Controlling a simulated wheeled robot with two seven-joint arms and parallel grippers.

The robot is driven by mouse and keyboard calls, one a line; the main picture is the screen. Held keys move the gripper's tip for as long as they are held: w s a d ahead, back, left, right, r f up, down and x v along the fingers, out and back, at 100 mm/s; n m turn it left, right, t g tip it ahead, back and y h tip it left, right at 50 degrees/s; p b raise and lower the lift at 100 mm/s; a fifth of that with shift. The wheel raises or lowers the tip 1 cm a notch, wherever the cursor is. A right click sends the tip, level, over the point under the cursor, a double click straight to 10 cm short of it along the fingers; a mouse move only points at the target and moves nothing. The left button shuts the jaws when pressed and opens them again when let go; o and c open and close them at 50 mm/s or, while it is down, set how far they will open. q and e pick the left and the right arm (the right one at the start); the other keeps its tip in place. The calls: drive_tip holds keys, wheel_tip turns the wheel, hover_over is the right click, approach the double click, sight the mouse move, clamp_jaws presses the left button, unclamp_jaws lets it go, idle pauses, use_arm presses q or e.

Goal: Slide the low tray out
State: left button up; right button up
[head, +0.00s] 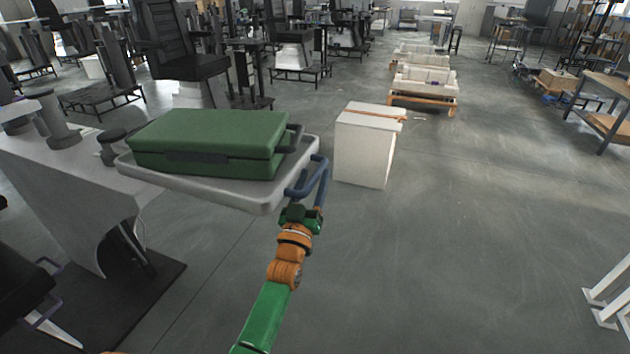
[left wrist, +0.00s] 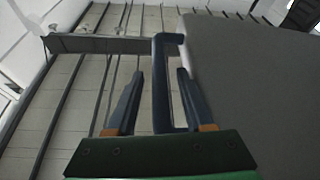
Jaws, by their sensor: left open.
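The low tray (head: 233,194) is a pale grey slab at the left in the head view, jutting out from a grey stand. A green case (head: 208,138) with a dark handle lies on it. A blue loop handle (head: 317,178) is on the tray's right side. In the left wrist view, the tray's grey surface (left wrist: 245,75) fills the right, with the handle (left wrist: 160,85) beside it. My left gripper (head: 305,198) is at the handle. Its open fingers (left wrist: 158,98) appear on either side of the handle's outer bar; contact cannot be told. My right gripper is out of view.
A white box (head: 362,150) stands on the floor just right of the tray. The grey stand (head: 75,180) is at the left, above a dark mat. Chairs and benches fill the background. The floor (head: 450,250) at the right front is clear.

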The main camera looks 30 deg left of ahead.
use_arm(q)
drive_tip(key=shift+a, duration=0.1)
drive_tip(key=c, duration=0.3)
clamp_jaws()
idle(0.9)
